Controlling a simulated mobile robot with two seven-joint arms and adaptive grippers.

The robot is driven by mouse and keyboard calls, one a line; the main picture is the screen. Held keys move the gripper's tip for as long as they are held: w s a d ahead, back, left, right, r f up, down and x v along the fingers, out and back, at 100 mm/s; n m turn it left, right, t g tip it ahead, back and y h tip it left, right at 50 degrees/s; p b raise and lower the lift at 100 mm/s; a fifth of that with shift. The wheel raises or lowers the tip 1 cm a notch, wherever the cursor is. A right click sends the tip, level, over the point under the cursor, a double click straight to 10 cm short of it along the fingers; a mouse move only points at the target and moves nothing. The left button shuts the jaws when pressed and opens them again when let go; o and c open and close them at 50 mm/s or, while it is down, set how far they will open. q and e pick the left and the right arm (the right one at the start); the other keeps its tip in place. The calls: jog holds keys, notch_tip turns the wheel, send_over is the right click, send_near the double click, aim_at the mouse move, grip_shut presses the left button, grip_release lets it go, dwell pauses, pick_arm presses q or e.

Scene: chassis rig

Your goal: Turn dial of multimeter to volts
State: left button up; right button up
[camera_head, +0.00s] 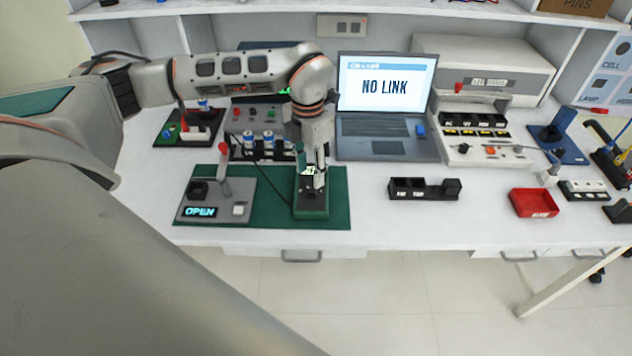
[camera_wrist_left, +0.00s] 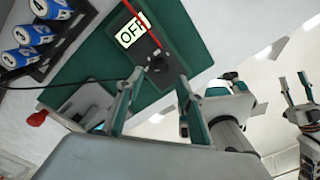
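The multimeter (camera_head: 311,207) stands on a green mat (camera_head: 268,219) near the table's front edge. In the left wrist view its display (camera_wrist_left: 133,31) reads OFF, and a dark round dial (camera_wrist_left: 158,62) sits below it. A red line or lead crosses the multimeter beside the display. My left gripper (camera_head: 319,180) is above the multimeter, pointing down. In the left wrist view its two fingers (camera_wrist_left: 159,80) are apart, with the dial between and just beyond their tips; contact cannot be told. My right gripper (camera_wrist_left: 297,90) shows at the right edge of that view, fingers apart and empty.
A grey fixture (camera_head: 240,192) reading OPEN, with a raised red-tipped lever, stands left of the multimeter. A laptop (camera_head: 388,128) reads NO LINK. A black holder (camera_head: 424,190) and red tray (camera_head: 534,203) are to the right, with clear table between.

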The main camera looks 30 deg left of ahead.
aim_at(311, 188)
pick_arm(q)
jog(key=shift+d+f, duration=0.1)
jog(key=shift+f, duration=2.7)
grip_shut()
